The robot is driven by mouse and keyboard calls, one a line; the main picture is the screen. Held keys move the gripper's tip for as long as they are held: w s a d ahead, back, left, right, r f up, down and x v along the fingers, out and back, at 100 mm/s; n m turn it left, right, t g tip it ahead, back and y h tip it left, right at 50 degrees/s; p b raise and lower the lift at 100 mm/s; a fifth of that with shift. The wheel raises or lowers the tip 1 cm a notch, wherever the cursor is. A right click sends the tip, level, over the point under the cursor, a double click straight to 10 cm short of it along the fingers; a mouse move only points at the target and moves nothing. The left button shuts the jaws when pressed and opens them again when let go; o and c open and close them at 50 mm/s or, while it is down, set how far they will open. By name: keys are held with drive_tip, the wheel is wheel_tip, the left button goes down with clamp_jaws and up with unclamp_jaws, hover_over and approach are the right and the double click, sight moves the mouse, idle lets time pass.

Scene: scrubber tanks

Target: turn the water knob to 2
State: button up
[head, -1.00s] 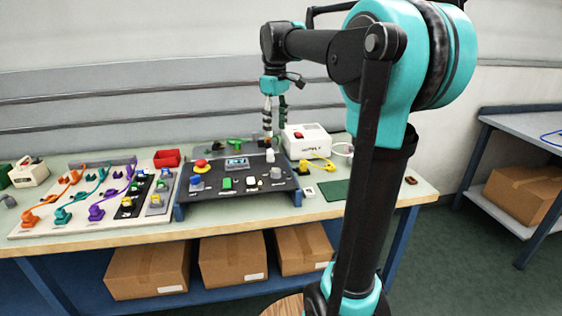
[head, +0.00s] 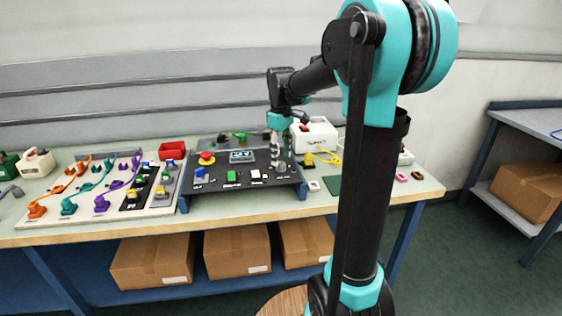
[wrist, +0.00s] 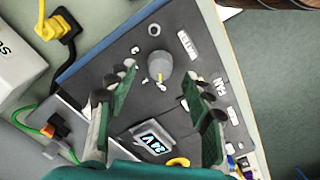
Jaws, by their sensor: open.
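A round grey knob (wrist: 158,65) with a small pale yellow pointer mark stands on the dark control panel (wrist: 172,22). A white label beside it is too blurred to read surely. In the head view the grey knob (head: 281,168) is at the panel's right side, just under my gripper (head: 281,158). In the wrist view my gripper (wrist: 166,88) is open, with its fingers apart on the two sides of the knob's near side. I see no clear contact between fingers and knob. The number the pointer faces is not readable.
The panel also bears a red mushroom button (head: 207,157), a lit display (wrist: 151,143) and blue, green and white switches. A white box (head: 316,135) with a yellow cable (head: 328,159) stands at the right. A cable board (head: 125,206) lies left.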

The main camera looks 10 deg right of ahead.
sight(281, 166)
drive_tip(key=shift+f, duration=1.35)
drive_tip(key=c, duration=1.2)
drive_tip(key=shift+o, duration=0.2)
